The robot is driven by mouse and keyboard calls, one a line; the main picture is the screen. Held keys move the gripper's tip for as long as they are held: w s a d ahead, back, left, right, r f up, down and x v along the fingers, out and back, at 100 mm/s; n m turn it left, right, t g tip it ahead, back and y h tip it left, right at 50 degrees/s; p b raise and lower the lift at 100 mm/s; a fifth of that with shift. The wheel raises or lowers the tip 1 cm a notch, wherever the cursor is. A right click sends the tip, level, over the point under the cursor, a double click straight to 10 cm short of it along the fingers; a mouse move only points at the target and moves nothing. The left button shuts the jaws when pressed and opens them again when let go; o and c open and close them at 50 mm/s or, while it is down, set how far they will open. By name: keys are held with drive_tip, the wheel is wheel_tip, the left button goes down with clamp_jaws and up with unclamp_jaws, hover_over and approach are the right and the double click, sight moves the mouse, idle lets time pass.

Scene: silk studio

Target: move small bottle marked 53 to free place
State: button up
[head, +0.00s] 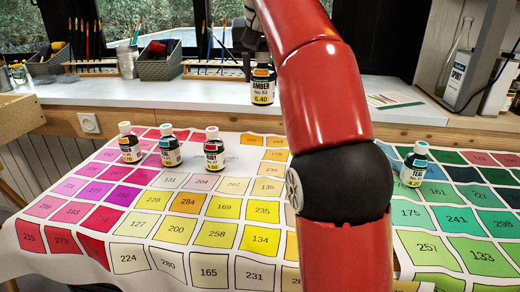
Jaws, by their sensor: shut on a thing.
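The small bottle labelled amber, No 53 (263,88), is upright with an orange cap below my gripper (259,58). My gripper is shut on its top, partly hidden behind my red arm. The bottle appears held above the cloth's far side, in front of the white sill; its exact height cannot be told. The colour-chart cloth (128,257) has numbered squares in pinks, yellows and greens.
Three small bottles stand at left: orange-capped (130,149), teal-capped (170,154) and pink-capped (213,155). A teal bottle (414,168) stands right of my arm. Many yellow front squares are bare. A spirit bottle (459,65) stands far right. My arm hides the middle-right cloth.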

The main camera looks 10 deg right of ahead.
drive_tip(key=shift+f+b, duration=3.85)
drive_tip(key=shift+f, duration=5)
drive_tip(key=shift+f, duration=0.15)
drive_tip(key=o, duration=1)
drive_tip(key=shift+o, duration=0.2)
